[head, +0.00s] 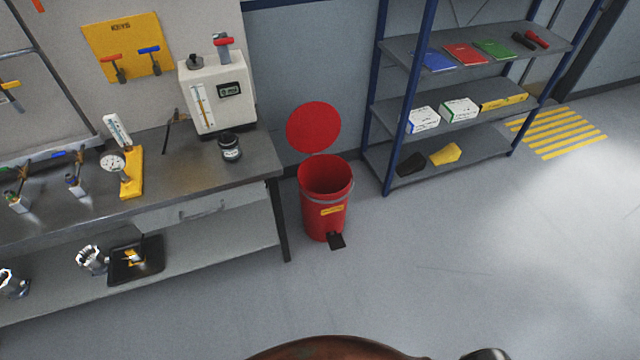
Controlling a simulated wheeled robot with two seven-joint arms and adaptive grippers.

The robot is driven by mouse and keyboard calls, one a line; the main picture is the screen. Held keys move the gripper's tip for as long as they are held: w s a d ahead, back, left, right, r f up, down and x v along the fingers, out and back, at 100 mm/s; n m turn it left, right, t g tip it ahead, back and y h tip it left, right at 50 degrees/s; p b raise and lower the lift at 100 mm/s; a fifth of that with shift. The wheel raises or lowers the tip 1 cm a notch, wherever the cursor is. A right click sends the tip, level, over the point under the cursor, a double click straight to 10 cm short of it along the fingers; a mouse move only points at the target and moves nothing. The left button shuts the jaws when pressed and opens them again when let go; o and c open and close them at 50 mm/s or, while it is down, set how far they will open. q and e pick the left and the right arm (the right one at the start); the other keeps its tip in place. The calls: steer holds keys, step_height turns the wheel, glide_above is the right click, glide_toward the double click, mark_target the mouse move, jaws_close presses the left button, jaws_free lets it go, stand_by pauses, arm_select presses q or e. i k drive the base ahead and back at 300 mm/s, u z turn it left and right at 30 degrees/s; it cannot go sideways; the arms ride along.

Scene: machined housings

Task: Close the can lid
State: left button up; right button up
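A red pedal can (323,215) stands upright on the floor between the workbench and the blue shelf rack. Its round red lid (313,127) is open and stands raised behind the can's mouth. The can has a grey band near its rim, a yellow label, and a black pedal (337,240) at its front foot. The inside of the can looks empty as far as it shows. Neither of my grippers can be made out in the head view.
A metal workbench (215,170) with instruments stands left of the can, its leg (284,220) close by. A blue rack (440,160) with books and boxes stands to the right. The grey floor (430,270) in front is clear. Part of my own body shows at the bottom edge.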

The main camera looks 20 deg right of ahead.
mark_target(312, 127)
steer(key=u, duration=0.25)
steer(key=k, duration=0.3)
steer(key=z, duration=0.9)
steer(key=i, duration=1.8)
steer(key=u, duration=0.85)
